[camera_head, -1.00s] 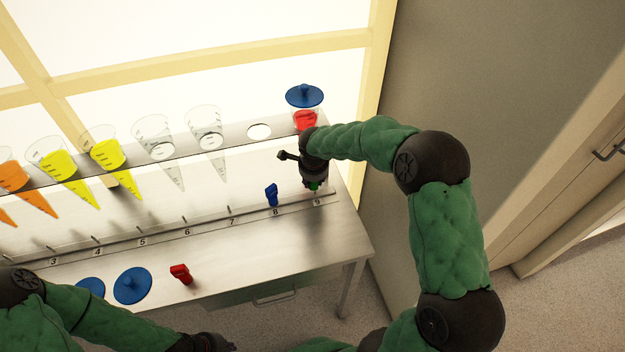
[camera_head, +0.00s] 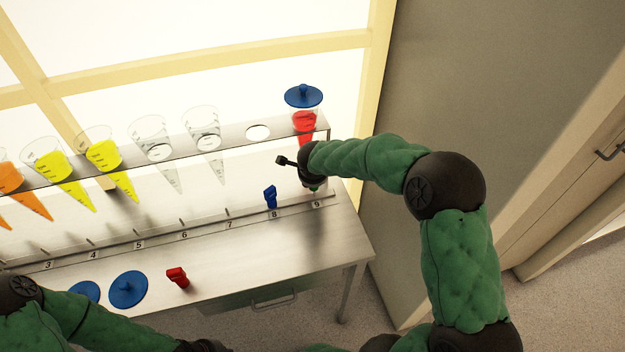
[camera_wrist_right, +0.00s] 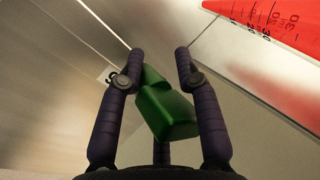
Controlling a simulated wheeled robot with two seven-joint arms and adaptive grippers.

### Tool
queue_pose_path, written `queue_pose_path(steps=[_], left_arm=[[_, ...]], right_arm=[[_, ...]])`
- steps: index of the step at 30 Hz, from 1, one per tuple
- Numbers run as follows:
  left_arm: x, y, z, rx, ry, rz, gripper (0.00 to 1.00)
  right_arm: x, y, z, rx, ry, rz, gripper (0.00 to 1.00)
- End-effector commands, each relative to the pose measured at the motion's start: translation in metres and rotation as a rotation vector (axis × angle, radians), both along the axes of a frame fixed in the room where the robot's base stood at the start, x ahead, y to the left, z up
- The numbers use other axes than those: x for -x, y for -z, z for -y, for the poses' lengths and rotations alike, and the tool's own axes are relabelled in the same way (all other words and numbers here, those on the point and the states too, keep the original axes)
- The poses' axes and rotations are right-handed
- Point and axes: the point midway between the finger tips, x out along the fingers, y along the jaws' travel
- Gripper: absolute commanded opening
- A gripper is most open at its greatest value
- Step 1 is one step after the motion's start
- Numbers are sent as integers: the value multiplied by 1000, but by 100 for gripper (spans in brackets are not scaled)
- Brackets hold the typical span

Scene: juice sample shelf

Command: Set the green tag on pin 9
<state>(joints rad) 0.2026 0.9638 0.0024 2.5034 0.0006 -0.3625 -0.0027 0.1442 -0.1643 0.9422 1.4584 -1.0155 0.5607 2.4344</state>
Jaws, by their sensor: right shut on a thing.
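The green tag (camera_wrist_right: 167,110) is between the fingers of my right gripper (camera_wrist_right: 158,65) in the right wrist view, tilted. In the head view only a small bit of the green tag (camera_head: 315,189) shows under the right gripper (camera_head: 313,184), which is shut on it just above the rail at label 9 (camera_head: 317,205). Pin 9 itself is hidden behind the gripper, so I cannot tell whether the tag touches it. My left arm comes in at the bottom left; its dark end (camera_head: 205,346) is cut by the picture edge and its fingers do not show.
A blue tag (camera_head: 270,197) hangs at pin 8, close left of my right gripper. A red tag (camera_head: 177,278) and blue lids (camera_head: 128,289) lie on the table. A lidded cone of red juice (camera_head: 304,122) stands in the shelf above. Other cones line the shelf leftward.

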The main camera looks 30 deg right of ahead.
Motion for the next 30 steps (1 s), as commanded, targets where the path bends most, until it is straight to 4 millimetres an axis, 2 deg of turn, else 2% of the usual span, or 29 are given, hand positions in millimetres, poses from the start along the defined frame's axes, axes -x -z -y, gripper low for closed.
queue_pose_path(steps=[30], left_arm=[[0,0,0,0,0,0,0]], right_arm=[[0,16,1,1,0,2,0]])
